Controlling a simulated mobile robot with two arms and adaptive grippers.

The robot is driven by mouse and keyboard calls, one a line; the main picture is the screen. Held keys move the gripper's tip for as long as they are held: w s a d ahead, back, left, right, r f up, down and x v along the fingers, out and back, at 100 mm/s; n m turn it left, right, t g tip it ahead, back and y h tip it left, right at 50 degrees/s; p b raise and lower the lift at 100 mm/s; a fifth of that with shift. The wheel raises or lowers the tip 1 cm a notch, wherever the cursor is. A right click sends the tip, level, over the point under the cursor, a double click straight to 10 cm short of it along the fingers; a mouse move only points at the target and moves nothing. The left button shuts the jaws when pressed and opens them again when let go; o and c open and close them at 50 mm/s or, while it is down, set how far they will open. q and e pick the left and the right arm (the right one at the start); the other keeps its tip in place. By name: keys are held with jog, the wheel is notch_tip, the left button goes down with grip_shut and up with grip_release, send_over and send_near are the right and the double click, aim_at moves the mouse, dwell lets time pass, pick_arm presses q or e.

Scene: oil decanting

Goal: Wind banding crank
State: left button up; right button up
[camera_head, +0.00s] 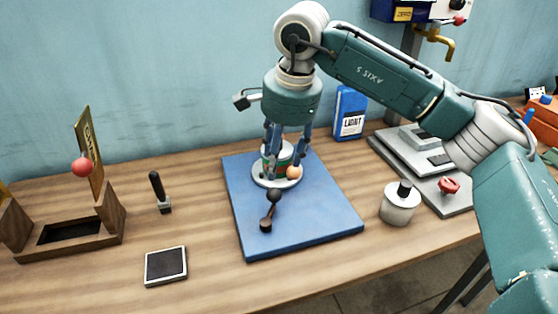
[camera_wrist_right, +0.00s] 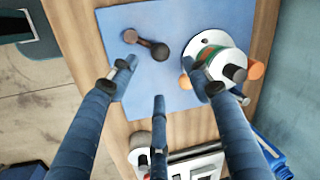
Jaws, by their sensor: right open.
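A round white turntable (camera_head: 266,182) with a green and red banded can (camera_head: 284,154) on it stands on the blue mat (camera_head: 315,215). The turntable also shows in the wrist view (camera_wrist_right: 216,48), with orange knobs (camera_wrist_right: 256,70) at its edge; one orange knob (camera_head: 294,172) shows in the head view. My right gripper (camera_head: 286,150) is open, pointing down over the can, one finger beside the turntable. Contact is unclear. My left gripper is out of view.
A wooden holder with a red ball (camera_head: 82,166), a dark-handled stamp (camera_head: 160,192) and a black pad (camera_head: 166,265) are at left. A metal weight (camera_head: 399,205), a grey machine base (camera_head: 440,190) and a blue carton (camera_head: 349,112) are at right. Front table is mostly clear.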

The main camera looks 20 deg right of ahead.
jog(key=shift+c, duration=0.3)
jog(key=shift+r, duration=0.1)
jog(key=c, duration=0.4)
jog(key=d+m+p, duration=0.1)
jog(key=m+p, duration=0.1)
jog(key=p, duration=0.1)
jog(key=d+r+m+y+p, duration=0.1)
jog(key=d+p, duration=0.1)
jog(key=p, duration=0.2)
jog(key=shift+m+g+y, duration=0.3)
jog(key=shift+m, duration=0.1)
grip_shut()
jog(key=s+d+f+m+p, duration=0.1)
jog(key=d+m+p, duration=0.4)
jog(key=d+p, duration=0.15)
jog(key=shift+y, duration=0.4)
jog(key=p+x, duration=0.1)
jog(key=x, duration=0.2)
jog(key=p+x, duration=0.1)
jog(key=x, duration=0.5)
jog(key=shift+s+d+f+p, duration=0.3)
jog(key=shift+f+p, duration=0.05)
jog(key=shift+p, duration=0.05)
jog(key=a+p, duration=0.1)
jog(key=w+a+f+p, duration=0.1)
jog(key=a, duration=0.1)
jog(key=shift+w, duration=0.2)
jog(key=shift+w+a+f, duration=0.1)
jog(key=shift+a+f, duration=0.15)
jog(key=shift+a, duration=0.1)
